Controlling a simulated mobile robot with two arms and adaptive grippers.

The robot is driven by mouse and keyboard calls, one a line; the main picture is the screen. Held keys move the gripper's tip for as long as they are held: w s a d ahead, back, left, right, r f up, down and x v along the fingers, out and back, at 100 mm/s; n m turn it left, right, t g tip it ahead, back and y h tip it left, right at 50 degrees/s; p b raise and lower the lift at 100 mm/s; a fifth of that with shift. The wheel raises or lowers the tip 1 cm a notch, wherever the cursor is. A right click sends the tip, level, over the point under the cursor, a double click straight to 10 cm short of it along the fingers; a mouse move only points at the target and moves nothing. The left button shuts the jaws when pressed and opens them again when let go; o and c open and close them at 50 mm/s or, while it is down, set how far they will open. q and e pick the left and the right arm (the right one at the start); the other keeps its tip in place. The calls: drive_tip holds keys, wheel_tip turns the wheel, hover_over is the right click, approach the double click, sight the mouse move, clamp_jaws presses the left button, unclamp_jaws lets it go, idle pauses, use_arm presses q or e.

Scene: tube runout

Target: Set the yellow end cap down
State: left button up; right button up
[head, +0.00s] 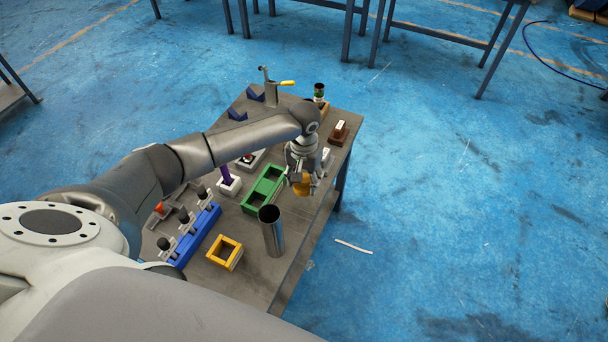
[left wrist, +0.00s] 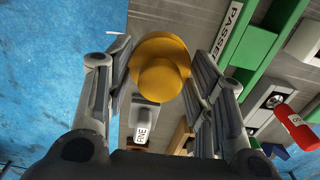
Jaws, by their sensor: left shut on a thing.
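The yellow end cap (head: 303,188) is held by my left gripper (head: 302,182) over the right side of the table, just right of the green tray. In the left wrist view the cap (left wrist: 160,70) sits between the two finger pads (left wrist: 163,85), with its round stepped face toward the camera. The gripper is shut on it, and the cap appears to be above the tabletop; the exact gap cannot be told. My right gripper is not in view.
The green tray (head: 250,207) stands left of the cap, and an upright metal tube (head: 272,238) stands nearer. A yellow square frame (head: 224,252), a blue rack (head: 196,236) and a brown block (head: 339,134) are also on the table (head: 290,262). The table's right edge is close.

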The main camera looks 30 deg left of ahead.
use_arm(q)
wheel_tip(320, 180, down, 4)
drive_tip(key=shift+f+b, duration=0.25)
drive_tip(key=shift+b, duration=0.4)
drive_tip(key=shift+f, duration=0.8)
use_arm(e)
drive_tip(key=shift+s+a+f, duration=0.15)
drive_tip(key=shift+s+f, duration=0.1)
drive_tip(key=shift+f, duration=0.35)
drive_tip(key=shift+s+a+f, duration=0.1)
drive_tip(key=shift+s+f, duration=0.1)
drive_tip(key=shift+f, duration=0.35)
use_arm(q)
drive_tip(key=shift+s+f+b, duration=0.1)
drive_tip(key=shift+f+b, duration=0.3)
drive_tip(key=shift+f, duration=0.2)
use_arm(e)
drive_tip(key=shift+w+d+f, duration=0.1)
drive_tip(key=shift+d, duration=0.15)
use_arm(q)
drive_tip(key=o, duration=1.1)
drive_tip(key=o, duration=0.6)
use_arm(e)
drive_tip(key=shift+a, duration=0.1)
